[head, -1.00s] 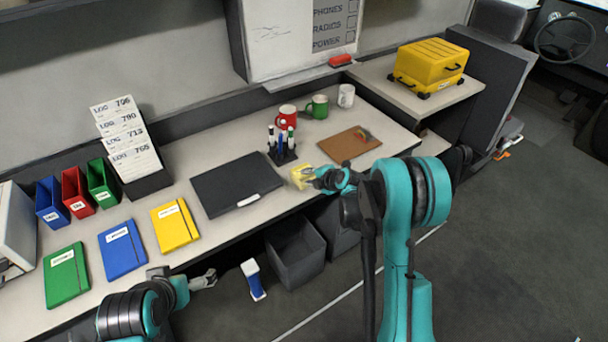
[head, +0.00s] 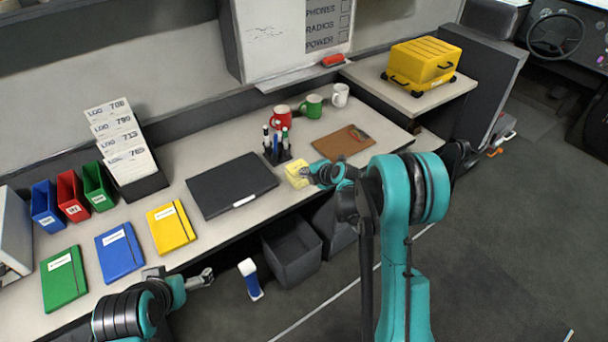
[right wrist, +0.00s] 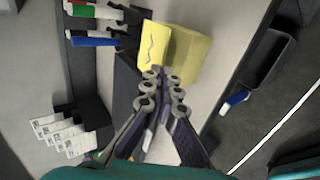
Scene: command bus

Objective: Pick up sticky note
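The sticky note pad (head: 297,174) is a small yellow block on the desk, right of the black folder. In the right wrist view the sticky note (right wrist: 154,44) shows a dark squiggle on its brighter face, beside a duller yellow face. My right gripper (head: 312,172) is at the pad's right side. In the wrist view its fingertips (right wrist: 162,75) are close together at the pad's lower edge and overlap it. I cannot tell whether they grip it. My left gripper (head: 208,275) hangs in front of the desk, away from the pad, apparently open and empty.
A black folder (head: 225,188), a pen holder (head: 277,157) and a brown clipboard (head: 340,143) lie around the pad. Several mugs (head: 312,106) stand behind. Coloured notebooks (head: 122,252) are at left. A grey bin (head: 291,258) stands on the floor below.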

